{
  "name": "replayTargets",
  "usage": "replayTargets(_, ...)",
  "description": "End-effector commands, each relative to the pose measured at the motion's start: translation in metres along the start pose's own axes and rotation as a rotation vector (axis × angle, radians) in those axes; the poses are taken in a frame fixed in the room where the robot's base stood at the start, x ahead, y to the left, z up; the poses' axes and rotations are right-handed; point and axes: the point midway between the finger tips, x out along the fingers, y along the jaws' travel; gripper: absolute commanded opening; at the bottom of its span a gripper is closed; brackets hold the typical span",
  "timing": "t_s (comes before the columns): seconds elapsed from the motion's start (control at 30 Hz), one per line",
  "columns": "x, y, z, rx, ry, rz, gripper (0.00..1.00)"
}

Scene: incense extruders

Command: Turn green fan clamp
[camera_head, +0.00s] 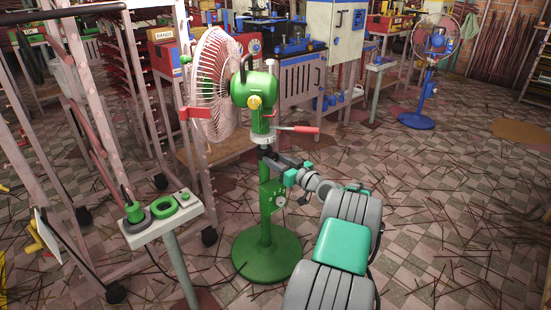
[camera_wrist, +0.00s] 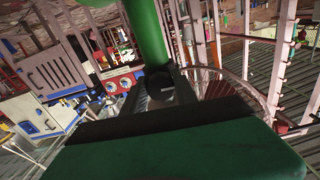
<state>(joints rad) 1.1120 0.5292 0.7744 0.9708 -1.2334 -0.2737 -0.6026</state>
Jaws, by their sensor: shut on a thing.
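The green fan (camera_head: 255,90) stands on a green pole with a round green base (camera_head: 267,255). Its pale wire cage faces left. A red-tipped lever (camera_head: 302,130) sticks out to the right of the pale collar below its motor. My gripper (camera_head: 270,155) reaches from the lower right to the pole just under that collar, below the lever. It is shut on a dark part at the pole, apparently the fan's clamp. In the wrist view a black block (camera_wrist: 165,92) sits against the green pole (camera_wrist: 148,35). The exact contact is hidden.
A white control stand (camera_head: 160,228) with green buttons is at lower left. Pink racks (camera_head: 90,130) stand behind it. A blue fan (camera_head: 432,65) and workbenches are at the back. Thin sticks litter the tiled floor, otherwise open at right (camera_head: 460,190).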

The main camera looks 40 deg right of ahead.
Motion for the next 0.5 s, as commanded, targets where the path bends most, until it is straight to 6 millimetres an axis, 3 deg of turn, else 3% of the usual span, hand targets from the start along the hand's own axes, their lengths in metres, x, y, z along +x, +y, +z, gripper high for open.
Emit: replayTargets(0.5,-0.0007,-0.0014,-0.0026,0.481,0.000,0.002,0.00)
